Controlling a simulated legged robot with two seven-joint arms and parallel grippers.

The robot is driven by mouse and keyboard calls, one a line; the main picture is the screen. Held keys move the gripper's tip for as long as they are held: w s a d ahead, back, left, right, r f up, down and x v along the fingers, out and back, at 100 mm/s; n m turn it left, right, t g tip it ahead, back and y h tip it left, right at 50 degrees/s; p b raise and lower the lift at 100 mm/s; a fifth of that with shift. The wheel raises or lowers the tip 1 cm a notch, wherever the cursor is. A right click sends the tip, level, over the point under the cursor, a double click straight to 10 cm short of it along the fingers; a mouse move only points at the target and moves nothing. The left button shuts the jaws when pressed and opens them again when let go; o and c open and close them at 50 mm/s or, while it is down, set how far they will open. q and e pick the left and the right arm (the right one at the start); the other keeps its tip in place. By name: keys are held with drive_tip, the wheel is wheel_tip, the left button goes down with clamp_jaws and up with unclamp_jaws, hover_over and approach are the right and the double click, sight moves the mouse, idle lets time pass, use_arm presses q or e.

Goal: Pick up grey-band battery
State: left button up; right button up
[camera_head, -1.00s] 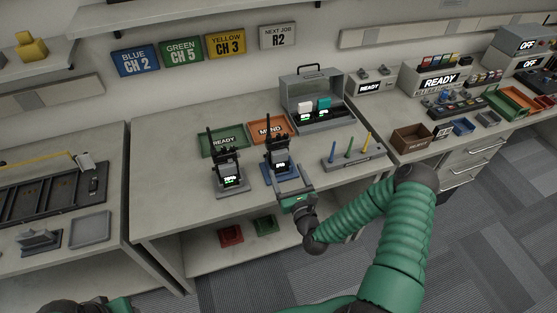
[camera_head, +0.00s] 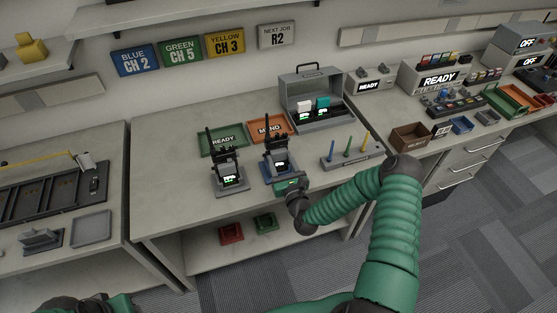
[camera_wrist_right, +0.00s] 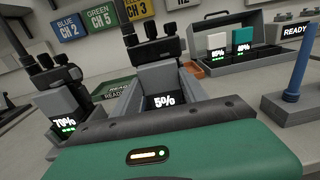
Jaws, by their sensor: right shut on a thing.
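In the right wrist view the green gripper body (camera_wrist_right: 180,148) hides the lower part of the stand. The block still sits against the radio. My left gripper is not in view.
A second radio (camera_head: 226,155) reading about 70% stands close on the left. An open grey case (camera_head: 306,80) with a white and a teal battery is behind right. A rack with upright coloured pegs (camera_head: 354,160) is at right.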

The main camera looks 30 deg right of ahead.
clamp_jaws()
